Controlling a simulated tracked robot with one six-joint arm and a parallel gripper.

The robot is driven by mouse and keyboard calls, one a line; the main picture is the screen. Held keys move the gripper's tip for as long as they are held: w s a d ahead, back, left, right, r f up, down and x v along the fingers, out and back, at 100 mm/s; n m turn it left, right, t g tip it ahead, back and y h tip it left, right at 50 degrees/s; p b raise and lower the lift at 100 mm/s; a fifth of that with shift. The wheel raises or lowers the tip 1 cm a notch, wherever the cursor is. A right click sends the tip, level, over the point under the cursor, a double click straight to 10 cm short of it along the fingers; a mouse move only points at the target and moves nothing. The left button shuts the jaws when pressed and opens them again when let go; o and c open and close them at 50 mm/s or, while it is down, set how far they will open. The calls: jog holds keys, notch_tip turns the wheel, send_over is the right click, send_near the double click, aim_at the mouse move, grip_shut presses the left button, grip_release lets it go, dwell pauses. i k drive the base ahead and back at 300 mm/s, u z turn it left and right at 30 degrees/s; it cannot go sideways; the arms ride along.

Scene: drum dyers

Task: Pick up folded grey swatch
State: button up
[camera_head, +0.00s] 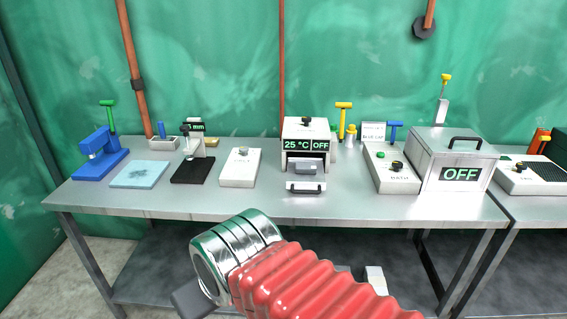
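I cannot pick out a folded grey swatch with certainty. A small grey block-like shape (306,168) shows in the open front of the white heater box (305,129), whose display reads 25 °C OFF; it is too small to tell whether it is cloth. A flat pale blue mat (140,174) lies on the left of the table, with faint darker marks. My gripper (192,300) shows only as a dark grey piece beyond the chrome rings at the bottom, in front of the table and apart from everything on it. Its fingers are mostly hidden by my red arm.
The steel table (225,205) has a clear front strip. From left stand a blue press (98,158), a black-based gauge (192,168), a white box (240,168), a white bath unit (392,170) and a lidded box marked OFF (452,160). A green wall closes the back.

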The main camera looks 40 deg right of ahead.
aim_at(301, 168)
jog(key=z, duration=0.05)
jog(key=i, duration=1.15)
jog(key=z, duration=0.45)
